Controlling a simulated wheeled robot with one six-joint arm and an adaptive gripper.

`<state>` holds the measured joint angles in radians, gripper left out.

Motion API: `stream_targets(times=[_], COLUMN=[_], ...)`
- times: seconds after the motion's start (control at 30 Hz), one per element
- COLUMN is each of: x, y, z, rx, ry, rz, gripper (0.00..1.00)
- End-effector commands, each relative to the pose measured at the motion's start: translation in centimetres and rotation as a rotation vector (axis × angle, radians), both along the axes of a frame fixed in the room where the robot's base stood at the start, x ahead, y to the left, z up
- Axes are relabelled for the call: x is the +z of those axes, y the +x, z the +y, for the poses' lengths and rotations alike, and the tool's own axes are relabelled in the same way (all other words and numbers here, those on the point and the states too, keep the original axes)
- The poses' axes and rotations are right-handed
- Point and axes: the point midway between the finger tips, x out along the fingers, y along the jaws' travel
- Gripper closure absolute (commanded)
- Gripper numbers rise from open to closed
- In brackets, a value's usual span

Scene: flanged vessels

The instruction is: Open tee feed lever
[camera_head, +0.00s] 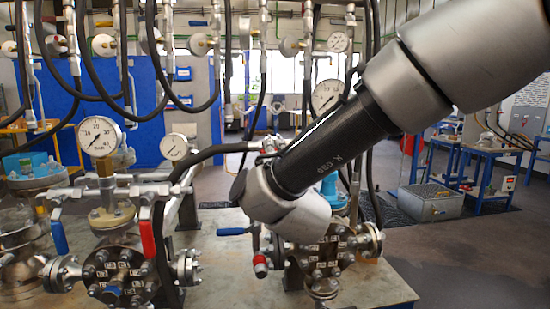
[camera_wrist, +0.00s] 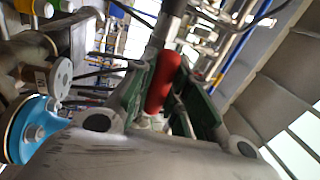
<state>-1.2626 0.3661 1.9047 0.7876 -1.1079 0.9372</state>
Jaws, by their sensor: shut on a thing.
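In the wrist view a red lever grip (camera_wrist: 162,82) sits between the green-sided fingers of my gripper (camera_wrist: 160,92). The gripper is shut on it. The grip runs on from a grey metal stem beyond the fingers. In the head view my wrist covers the gripper and most of what it holds. A red-handled lever (camera_head: 147,235) and a blue-handled lever (camera_head: 60,235) hang at the left vessel. A blue handle (camera_head: 234,231) and a small red end piece (camera_head: 260,268) show left of and below my wrist. I cannot tell which of these is the feed lever.
Flanged vessels (camera_head: 112,276) and (camera_head: 325,255) stand on a metal bench top (camera_head: 215,262). Dial gauges (camera_head: 99,136) and black hoses (camera_head: 85,90) crowd the space above. A blue flange (camera_wrist: 28,130) lies close at the left in the wrist view. Open floor lies right.

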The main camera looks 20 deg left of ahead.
Motion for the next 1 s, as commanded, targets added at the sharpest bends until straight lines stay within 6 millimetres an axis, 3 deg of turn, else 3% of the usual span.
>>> stream_targets(times=[0.67, 0.7, 0.8, 1.0], x=[0.4, 0.4, 0.41, 0.42], y=[0.01, 0.01, 0.02, 0.02], z=[-0.03, -0.03, -0.03, -0.01], rx=[-0.001, -0.001, -0.001, -0.001], ry=[0.055, 0.055, 0.054, 0.054], rz=[0.035, 0.035, 0.034, 0.033], gripper=[1.0, 0.79, 0.61, 0.6])
